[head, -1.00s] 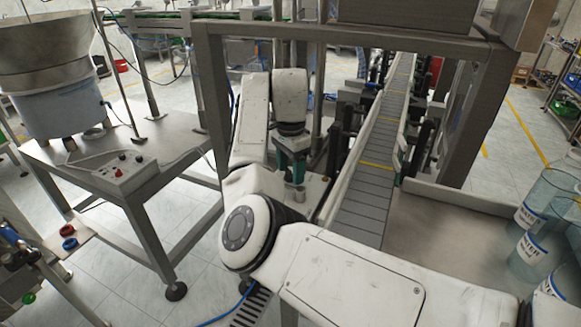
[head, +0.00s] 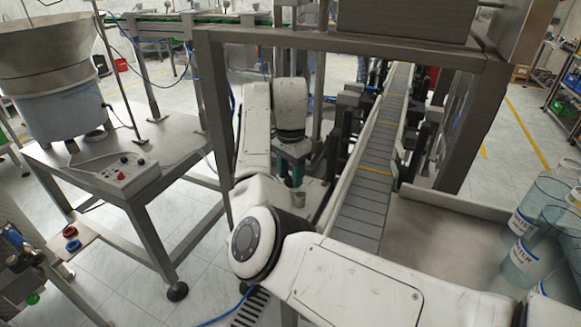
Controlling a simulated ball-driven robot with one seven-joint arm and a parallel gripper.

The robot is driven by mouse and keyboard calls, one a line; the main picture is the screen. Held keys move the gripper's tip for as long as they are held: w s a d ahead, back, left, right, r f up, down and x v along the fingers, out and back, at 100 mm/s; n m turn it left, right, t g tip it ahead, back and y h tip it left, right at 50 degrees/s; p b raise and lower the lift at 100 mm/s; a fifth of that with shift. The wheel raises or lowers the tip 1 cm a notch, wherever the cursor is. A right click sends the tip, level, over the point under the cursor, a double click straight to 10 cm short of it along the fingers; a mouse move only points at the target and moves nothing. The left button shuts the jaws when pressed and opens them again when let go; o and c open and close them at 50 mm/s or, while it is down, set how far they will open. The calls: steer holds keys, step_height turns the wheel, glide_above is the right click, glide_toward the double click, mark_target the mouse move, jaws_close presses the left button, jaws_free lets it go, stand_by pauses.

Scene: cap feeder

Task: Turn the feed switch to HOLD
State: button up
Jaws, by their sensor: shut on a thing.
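A small pale control box (head: 125,179) lies on the steel table at the left. It carries a red button and dark knobs, too small to read. No HOLD mark can be made out, and I cannot tell whether the feed switch is one of these knobs. My gripper (head: 297,198) hangs pointing down behind the near steel frame, left of the conveyor and well to the right of the box. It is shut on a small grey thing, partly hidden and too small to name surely.
A feeder bowl on a blue-white drum (head: 60,105) stands on the steel table (head: 185,138). A slatted conveyor (head: 362,205) runs away from me. A steel frame post (head: 213,110) stands beside my arm. Clear water bottles (head: 530,225) stand at the right.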

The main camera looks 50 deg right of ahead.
mark_target(290, 177)
steer(key=n+p, duration=0.1)
steer(key=p, duration=0.1)
steer(key=n+p, duration=0.4)
steer(key=shift+s+r, duration=0.1)
steer(key=shift+r, duration=0.2)
steer(key=n+p, duration=0.4)
steer(key=n, duration=0.1)
steer(key=shift+f, duration=0.2)
steer(key=shift+p, duration=0.3)
steer(key=o, duration=1.1)
steer(key=shift+c, duration=0.2)
step_height(290, 177, up, 11)
steer(key=shift+f, duration=0.15)
